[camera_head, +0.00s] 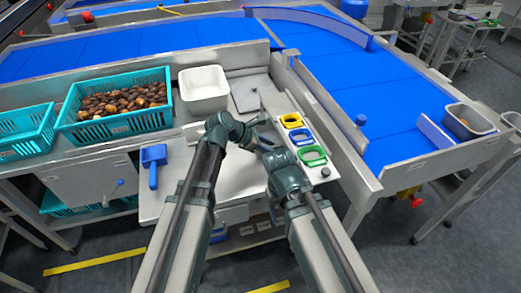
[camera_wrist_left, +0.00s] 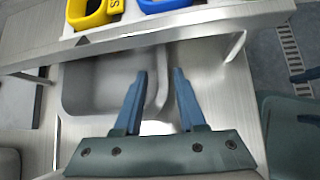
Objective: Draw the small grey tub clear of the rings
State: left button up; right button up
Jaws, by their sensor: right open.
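The small grey tub (camera_wrist_left: 90,88) shows in the left wrist view, below the metal ledge that carries the rings. In the head view I cannot pick it out behind my arms. My left gripper (camera_wrist_left: 160,78) is open; its fingers are apart near the tub's right-hand wall, and I cannot tell whether they touch it. In the head view my left gripper (camera_head: 257,121) is left of the ring rack. My right gripper (camera_head: 261,143) is just below it, open and partly hidden. The yellow ring (camera_head: 292,121), blue ring (camera_head: 303,137) and green ring (camera_head: 313,156) lie on the rack.
A teal crate of dates (camera_head: 72,122), an empty-looking teal crate (camera_head: 20,133) and a white tub (camera_head: 204,88) stand left. A blue scoop (camera_head: 153,165) lies on the metal bench. Blue conveyors (camera_head: 365,95) run behind and right; another grey tub (camera_head: 468,121) stands at the right end.

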pick_arm(q)
jog(key=shift+b+x, duration=0.65)
jog(key=shift+x, duration=0.85)
grip_shut()
dwell(0.4)
